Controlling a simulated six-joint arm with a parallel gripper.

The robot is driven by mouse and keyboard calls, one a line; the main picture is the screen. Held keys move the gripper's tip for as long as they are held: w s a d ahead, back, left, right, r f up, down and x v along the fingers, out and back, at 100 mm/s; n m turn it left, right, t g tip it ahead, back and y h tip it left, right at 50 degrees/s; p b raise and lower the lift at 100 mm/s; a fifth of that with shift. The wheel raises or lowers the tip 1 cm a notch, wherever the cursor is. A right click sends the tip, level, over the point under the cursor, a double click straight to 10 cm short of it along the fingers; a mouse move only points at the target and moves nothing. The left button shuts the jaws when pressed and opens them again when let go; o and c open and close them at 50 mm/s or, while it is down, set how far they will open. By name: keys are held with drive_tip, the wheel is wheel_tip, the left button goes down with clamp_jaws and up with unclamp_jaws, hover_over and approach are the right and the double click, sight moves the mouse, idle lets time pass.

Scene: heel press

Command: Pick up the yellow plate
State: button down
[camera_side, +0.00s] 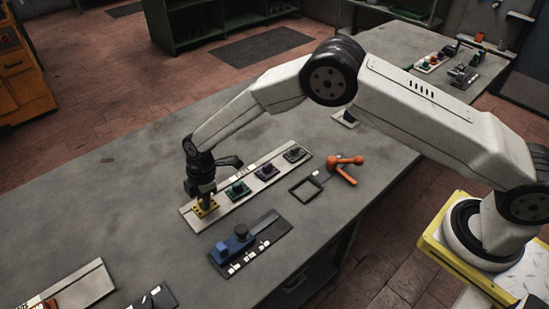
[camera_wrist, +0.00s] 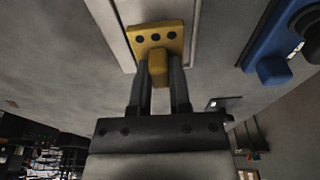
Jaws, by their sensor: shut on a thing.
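The yellow plate (camera_side: 203,211) sits at the near left end of a pale strip tray (camera_side: 190,223) on the grey table. My gripper (camera_side: 206,200) is over it, pointing down. In the wrist view, my gripper (camera_wrist: 160,68) has its two dark fingers shut on the small yellow block that stands up from the yellow plate (camera_wrist: 155,38). Dark round holes show along the plate's far edge. The plate appears to be on the tray; any gap under it cannot be made out.
Green (camera_side: 237,190), purple (camera_side: 266,173) and dark grey (camera_side: 294,154) plates stand further along the same tray. A blue press-like device (camera_side: 236,242) is close in front. A black square frame (camera_side: 305,190) and an orange hammer-like tool (camera_side: 343,167) lie to the right.

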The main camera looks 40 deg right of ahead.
drive_tip(key=s+d+r, duration=0.2)
drive_tip(key=s+r, duration=0.3)
drive_tip(key=s, duration=0.1)
drive_tip(key=s+d+r, duration=0.3)
drive_tip(key=s+r, duration=0.3)
drive_tip(key=shift+s+d, duration=0.25)
drive_tip(key=shift+s, duration=0.15)
drive_tip(key=shift+f, duration=0.1)
idle(0.5)
